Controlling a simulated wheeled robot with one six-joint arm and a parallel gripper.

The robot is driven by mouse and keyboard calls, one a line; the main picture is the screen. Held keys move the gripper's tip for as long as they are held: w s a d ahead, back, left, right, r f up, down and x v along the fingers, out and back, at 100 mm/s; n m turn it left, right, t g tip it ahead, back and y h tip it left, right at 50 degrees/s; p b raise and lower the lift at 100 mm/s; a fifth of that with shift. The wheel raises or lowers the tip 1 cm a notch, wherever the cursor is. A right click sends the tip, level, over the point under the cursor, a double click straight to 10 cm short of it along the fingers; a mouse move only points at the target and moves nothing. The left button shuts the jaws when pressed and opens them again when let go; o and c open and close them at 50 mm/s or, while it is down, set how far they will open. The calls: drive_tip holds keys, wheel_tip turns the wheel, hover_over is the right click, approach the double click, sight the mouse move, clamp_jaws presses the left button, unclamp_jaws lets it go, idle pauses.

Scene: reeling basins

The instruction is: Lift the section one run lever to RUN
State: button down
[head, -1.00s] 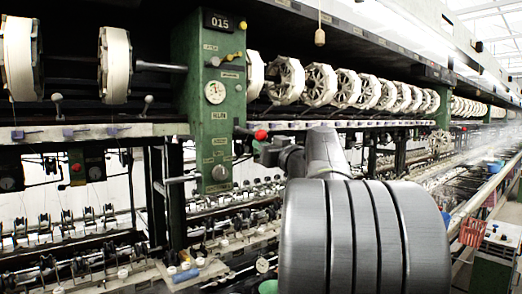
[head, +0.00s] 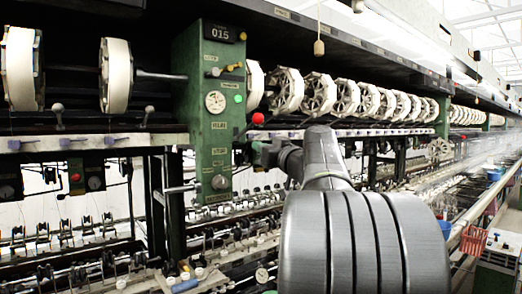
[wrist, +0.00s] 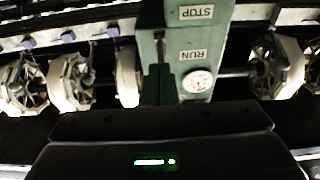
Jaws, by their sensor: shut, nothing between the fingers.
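The run lever has a red ball knob (head: 258,118) and stands out from the right side of the green section post (head: 212,130), marked 015. It is angled upward, with the knob a little below the green lamp. My gripper (head: 262,153) is at the end of my arm, just below the knob, shut with nothing in it. Whether it touches the lever is hard to tell. In the wrist view the post (wrist: 206,62) appears upside down, with the STOP label (wrist: 197,12), the RUN label (wrist: 193,55) and a round dial. The knob is not clear there.
White reels (head: 320,94) line the machine on both sides of the post. A long rail with small levers (head: 90,141) runs below them. Thread guides and basins lie lower down. A red basket (head: 473,240) stands at the right. A pull cord hangs above.

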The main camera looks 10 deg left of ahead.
drive_tip(key=f+b+v, duration=0.1)
drive_tip(key=b+v, duration=1.2)
drive_tip(key=v, duration=0.3)
drive_tip(key=shift+b, duration=0.35)
drive_tip(key=p+x, duration=1.3)
drive_tip(key=x, duration=0.3)
idle(0.4)
